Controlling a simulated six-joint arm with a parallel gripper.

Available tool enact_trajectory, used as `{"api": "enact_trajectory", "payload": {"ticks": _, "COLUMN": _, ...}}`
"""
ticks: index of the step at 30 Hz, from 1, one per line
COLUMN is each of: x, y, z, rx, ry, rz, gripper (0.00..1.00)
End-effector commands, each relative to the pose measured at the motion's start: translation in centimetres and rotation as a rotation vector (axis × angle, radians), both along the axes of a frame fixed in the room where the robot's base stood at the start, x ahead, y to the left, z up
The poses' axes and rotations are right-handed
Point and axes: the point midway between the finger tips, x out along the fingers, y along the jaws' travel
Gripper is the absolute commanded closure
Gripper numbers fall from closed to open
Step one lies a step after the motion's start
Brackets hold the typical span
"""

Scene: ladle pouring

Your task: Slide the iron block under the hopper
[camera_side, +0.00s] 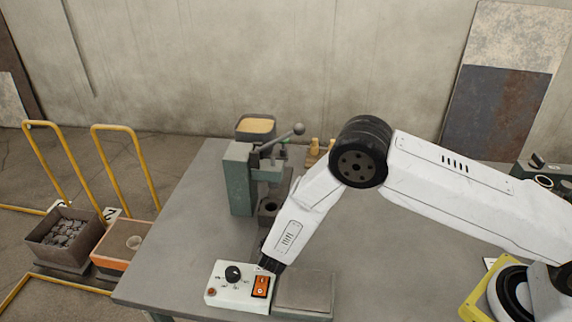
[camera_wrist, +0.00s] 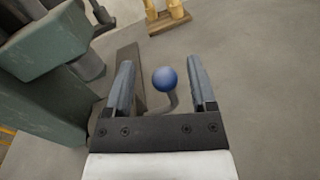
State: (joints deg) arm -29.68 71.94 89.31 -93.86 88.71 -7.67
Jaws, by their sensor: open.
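The hopper (camera_side: 256,124) is a dark-rimmed tray of yellowish grain on top of the green machine (camera_side: 240,180). I cannot tell what the rod joins. The green machine (camera_wrist: 40,110) stands to the left.
The control box (camera_side: 238,287) has a dial and an orange switch; a flat grey plate (camera_side: 305,290) lies beside it. A lever (camera_side: 298,129) juts from the machine. A wooden stand with pegs (camera_wrist: 168,18) is behind.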

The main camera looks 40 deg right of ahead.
Motion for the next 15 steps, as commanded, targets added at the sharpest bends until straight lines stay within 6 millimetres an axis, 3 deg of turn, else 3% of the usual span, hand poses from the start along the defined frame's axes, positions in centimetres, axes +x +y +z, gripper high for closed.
{"api": "enact_trajectory", "payload": {"ticks": 4, "x": 0.0, "y": 0.0, "z": -1.7, "rx": -0.001, "ry": 0.001, "rz": 0.000, "gripper": 0.28}}
{"api": "enact_trajectory", "payload": {"ticks": 15, "x": 1.6, "y": -2.4, "z": -1.5, "rx": 0.001, "ry": 0.000, "rz": 0.000, "gripper": 0.28}}
